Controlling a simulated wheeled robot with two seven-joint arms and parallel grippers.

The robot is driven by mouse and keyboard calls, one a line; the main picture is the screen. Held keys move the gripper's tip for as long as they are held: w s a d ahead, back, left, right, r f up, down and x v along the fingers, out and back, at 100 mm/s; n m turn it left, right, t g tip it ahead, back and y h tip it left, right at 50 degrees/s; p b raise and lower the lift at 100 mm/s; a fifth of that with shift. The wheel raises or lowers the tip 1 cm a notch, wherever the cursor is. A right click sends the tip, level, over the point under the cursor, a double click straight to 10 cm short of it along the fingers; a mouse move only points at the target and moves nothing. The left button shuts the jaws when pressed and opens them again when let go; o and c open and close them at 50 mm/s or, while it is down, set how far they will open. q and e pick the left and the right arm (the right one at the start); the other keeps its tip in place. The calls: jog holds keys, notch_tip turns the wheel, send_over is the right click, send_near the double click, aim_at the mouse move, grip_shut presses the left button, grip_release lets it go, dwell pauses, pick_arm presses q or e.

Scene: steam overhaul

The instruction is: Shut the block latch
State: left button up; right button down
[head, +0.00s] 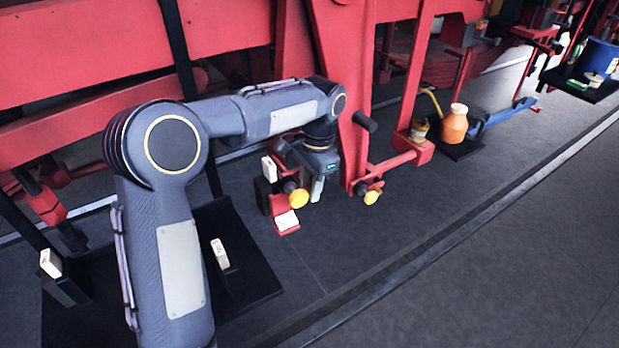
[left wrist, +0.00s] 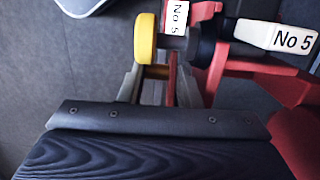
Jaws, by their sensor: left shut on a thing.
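The block latch shows in the head view as a small red bracket with a yellow round knob (head: 298,198), low beside the red frame. The knob also shows in the left wrist view (left wrist: 145,38), on a dark shaft beside a "No 5" label (left wrist: 176,17). My left gripper (head: 318,188) reaches down at the latch, just beside the knob. In the left wrist view, its fingers (left wrist: 160,88) are shut on the latch, with a thin red part between them. The exact contact is partly hidden. My right gripper is not in view.
A second yellow knob (head: 371,197) sits on the red frame (head: 350,110) to the right. An orange jug (head: 454,124) stands farther right. A dark platform (head: 245,270) with a white tag (head: 220,254) lies near my arm. The grey floor (head: 400,280) in front is clear.

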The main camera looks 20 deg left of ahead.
pick_arm(q)
jog(key=o, duration=0.8)
jog(key=shift+s+d, duration=0.15)
jog(key=shift+d, duration=0.15)
jog(key=shift+o, duration=0.2)
jog(key=shift+a+r, duration=0.1)
jog(key=shift+r, duration=0.05)
notch_tip(320, 180, up, 7)
jog(key=shift+w+d+r, duration=0.2)
jog(key=shift+w+d, duration=0.2)
